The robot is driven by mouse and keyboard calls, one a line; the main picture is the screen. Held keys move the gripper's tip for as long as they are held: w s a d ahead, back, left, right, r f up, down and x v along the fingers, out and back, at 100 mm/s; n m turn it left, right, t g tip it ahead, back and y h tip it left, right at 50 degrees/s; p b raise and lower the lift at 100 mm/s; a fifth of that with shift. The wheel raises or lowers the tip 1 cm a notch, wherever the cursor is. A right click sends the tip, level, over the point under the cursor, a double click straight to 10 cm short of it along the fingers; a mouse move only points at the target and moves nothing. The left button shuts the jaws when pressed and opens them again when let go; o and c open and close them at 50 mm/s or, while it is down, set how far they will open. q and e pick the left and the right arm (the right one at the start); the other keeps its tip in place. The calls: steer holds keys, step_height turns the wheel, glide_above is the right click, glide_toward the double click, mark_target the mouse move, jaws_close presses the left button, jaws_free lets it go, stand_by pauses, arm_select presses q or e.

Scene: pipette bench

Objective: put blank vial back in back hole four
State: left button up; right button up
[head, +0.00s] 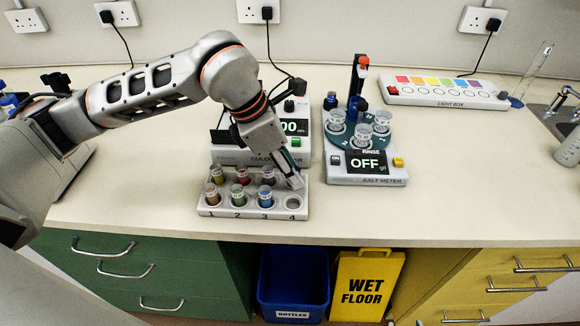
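A white vial rack (206,209) stands on the bench with two rows of holes, numbered along the front. In the front row, holes 1 to 3 hold orange, green and blue vials, and front hole 4 (293,204) is empty. My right gripper is not in view.
A colour meter (301,158) stands right behind the rack, partly behind my arm. A light box (444,92) lies at the back. The bench front right is clear.

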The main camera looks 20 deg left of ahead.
arm_select(q)
steer(key=shift+r, duration=0.45)
steer(key=v, duration=1.1)
steer(key=shift+a+r, duration=0.15)
steer(key=shift+r, duration=0.25)
